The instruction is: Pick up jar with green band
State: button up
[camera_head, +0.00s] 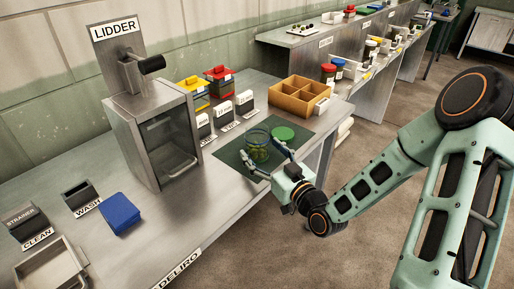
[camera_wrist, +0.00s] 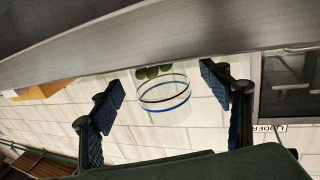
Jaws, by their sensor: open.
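A clear glass jar (camera_head: 258,149) with green pieces inside stands on a dark green mat (camera_head: 232,156) on the metal bench. In the wrist view, which is upside down, the jar (camera_wrist: 165,97) shows a blue band and a thin dark line; I cannot make out a green band. A green round lid-like disc (camera_head: 284,134) lies on the mat to the right of the jar. My gripper (camera_head: 266,158) is open at the jar's near side. In the wrist view, the fingers of my gripper (camera_wrist: 163,88) are spread on either side of the jar, with gaps showing.
A wooden divided box (camera_head: 299,98) stands behind the mat. The lidder machine (camera_head: 152,125) stands to the left, with small labelled holders (camera_head: 225,112) between. A blue cloth-like block (camera_head: 120,213) and wash holder (camera_head: 78,193) lie farther left. The bench front between is clear.

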jog(key=shift+x, duration=1.6)
jog(key=shift+c, duration=0.6)
jog(key=c, duration=1.3)
